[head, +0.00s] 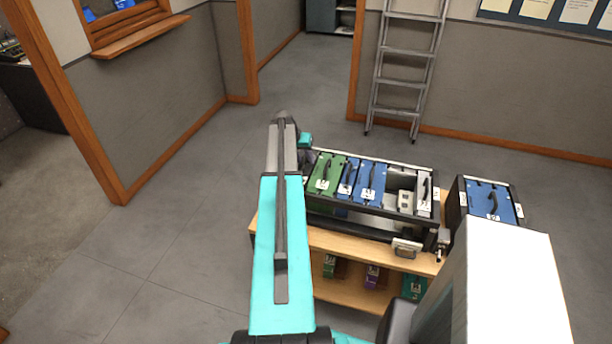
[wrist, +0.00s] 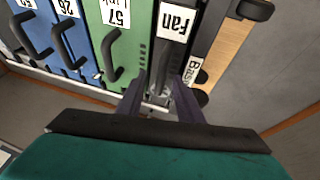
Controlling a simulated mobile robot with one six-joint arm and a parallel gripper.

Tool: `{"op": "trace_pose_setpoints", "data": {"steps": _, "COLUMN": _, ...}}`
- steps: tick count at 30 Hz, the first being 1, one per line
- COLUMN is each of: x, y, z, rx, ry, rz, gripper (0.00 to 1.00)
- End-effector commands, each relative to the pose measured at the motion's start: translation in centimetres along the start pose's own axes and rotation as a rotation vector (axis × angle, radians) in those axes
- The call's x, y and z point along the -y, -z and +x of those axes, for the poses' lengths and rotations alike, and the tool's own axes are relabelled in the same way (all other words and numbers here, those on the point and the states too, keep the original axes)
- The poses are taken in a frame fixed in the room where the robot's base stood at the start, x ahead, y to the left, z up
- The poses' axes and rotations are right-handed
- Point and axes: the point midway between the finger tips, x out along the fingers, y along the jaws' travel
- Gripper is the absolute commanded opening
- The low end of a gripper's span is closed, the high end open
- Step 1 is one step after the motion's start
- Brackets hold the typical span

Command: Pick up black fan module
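The black fan module (wrist: 167,48) sits upright in the rack in the wrist view, with a white "Fan" label on top, beside a green module. A dark handle-like part shows below the label. My gripper (wrist: 163,82) is open, its two fingers on either side of the module's lower part, with a gap between them. Whether the fingers touch the module I cannot tell. In the head view my arm covers the fan module and most of my gripper.
Green (head: 326,173) and blue (head: 371,182) modules with black handles stand in the rack (head: 350,212). A separate blue unit (head: 490,201) stands to the right. The rack is on a wooden bench (head: 335,243) with small modules on its lower shelf. A ladder (head: 404,68) leans behind. Floor is free at left.

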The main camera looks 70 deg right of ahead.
Motion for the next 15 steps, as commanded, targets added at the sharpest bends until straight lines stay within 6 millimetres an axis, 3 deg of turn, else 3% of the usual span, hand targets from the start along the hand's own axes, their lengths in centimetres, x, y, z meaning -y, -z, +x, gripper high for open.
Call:
{"op": "trace_pose_setpoints", "data": {"steps": 1, "x": 0.0, "y": 0.01, "z": -0.01, "rx": 0.0, "ry": 0.0, "rz": 0.0, "gripper": 0.25}}
{"op": "trace_pose_setpoints", "data": {"steps": 6, "x": 0.0, "y": 0.0, "z": -0.01, "rx": 0.0, "ry": 0.0, "rz": 0.0, "gripper": 0.0}}
{"op": "trace_pose_setpoints", "data": {"steps": 15, "x": -0.02, "y": 0.0, "z": -0.02, "rx": 0.0, "ry": 0.0, "rz": 0.0, "gripper": 0.0}}
